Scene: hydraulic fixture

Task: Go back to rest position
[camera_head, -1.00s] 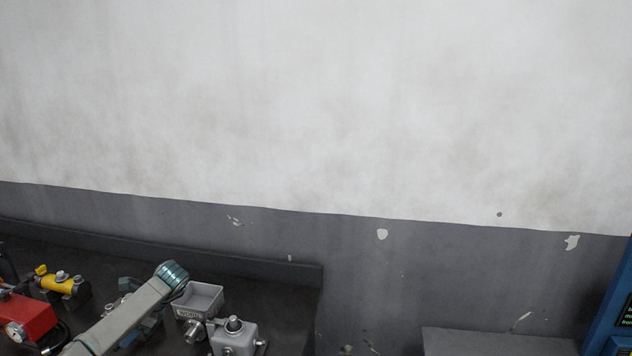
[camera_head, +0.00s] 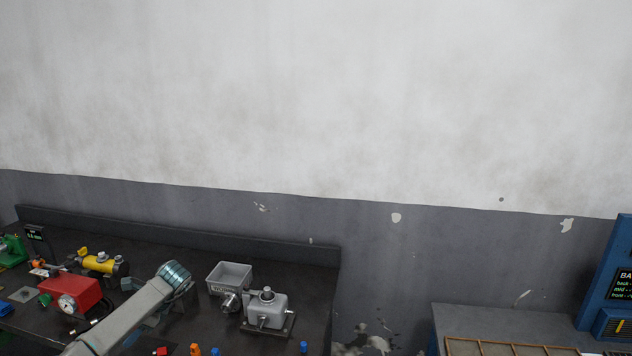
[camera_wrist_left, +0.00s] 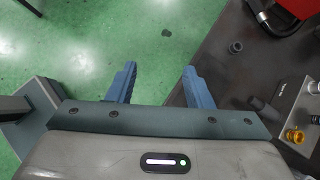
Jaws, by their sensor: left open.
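My left arm comes in at the bottom left of the head view and reaches over the dark bench (camera_head: 318,285). Its gripper fingers are hidden there. In the left wrist view my left gripper (camera_wrist_left: 160,85) is open, with two blue fingers wide apart and nothing between them. The fingers hang over the green floor (camera_wrist_left: 90,45), and the right finger lies close to the bench edge in the picture. My right gripper is in neither view.
On the bench are a red gauge box (camera_head: 75,295), a yellow cylinder unit (camera_head: 100,263), a grey bin (camera_head: 230,277) and a grey block fixture (camera_head: 266,308).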

